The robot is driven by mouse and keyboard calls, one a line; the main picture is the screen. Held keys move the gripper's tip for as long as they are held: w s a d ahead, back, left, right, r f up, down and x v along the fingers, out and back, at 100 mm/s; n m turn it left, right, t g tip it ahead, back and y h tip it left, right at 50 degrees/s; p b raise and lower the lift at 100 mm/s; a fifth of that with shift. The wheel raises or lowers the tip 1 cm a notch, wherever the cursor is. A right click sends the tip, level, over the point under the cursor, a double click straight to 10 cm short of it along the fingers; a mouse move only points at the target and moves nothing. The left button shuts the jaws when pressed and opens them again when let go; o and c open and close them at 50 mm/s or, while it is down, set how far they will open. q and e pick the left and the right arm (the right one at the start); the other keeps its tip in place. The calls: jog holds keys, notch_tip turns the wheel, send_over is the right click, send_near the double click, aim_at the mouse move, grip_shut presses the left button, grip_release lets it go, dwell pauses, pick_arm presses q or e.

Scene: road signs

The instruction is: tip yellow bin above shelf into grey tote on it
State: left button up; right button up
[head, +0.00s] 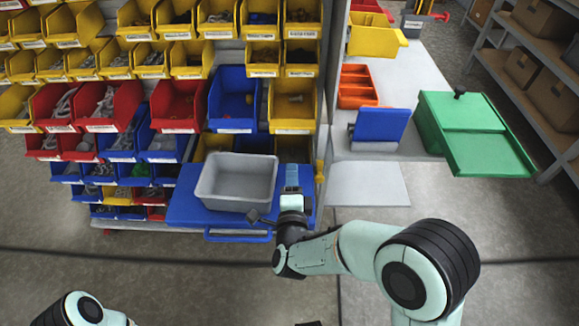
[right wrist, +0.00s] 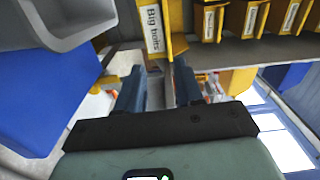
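The grey tote (head: 236,182) stands upright and looks empty on the blue pull-out shelf (head: 187,207) at the foot of the rack. A yellow bin (head: 293,105) hangs in the rack above the shelf's right part. In the right wrist view, a yellow bin front labelled "Big bolts" (right wrist: 152,28) is ahead, and the grey tote (right wrist: 75,22) is at upper left. My right gripper (head: 292,170) points at the rack, right of the tote and below the yellow bin. Its two fingers (right wrist: 158,88) are apart, with nothing held between them. My left gripper is out of view.
A blue bin (head: 234,100) hangs left of the yellow bin, with red bins (head: 180,105) beyond. The floor before the shelf is clear.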

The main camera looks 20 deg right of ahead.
jog(key=r, duration=0.1)
send_near(293, 128)
jog(key=shift+w+d+f+m, duration=0.15)
jog(key=shift+w, duration=0.6)
jog(key=shift+w+d+f+m, duration=0.1)
jog(key=shift+w+d+m, duration=0.05)
jog(key=shift+w, duration=0.65)
jog(key=shift+b+x, duration=1.75)
jog(key=shift+x, duration=1.8)
jog(key=shift+s+r, duration=0.1)
grip_shut()
dwell(0.6)
jog(key=shift+r, duration=0.1)
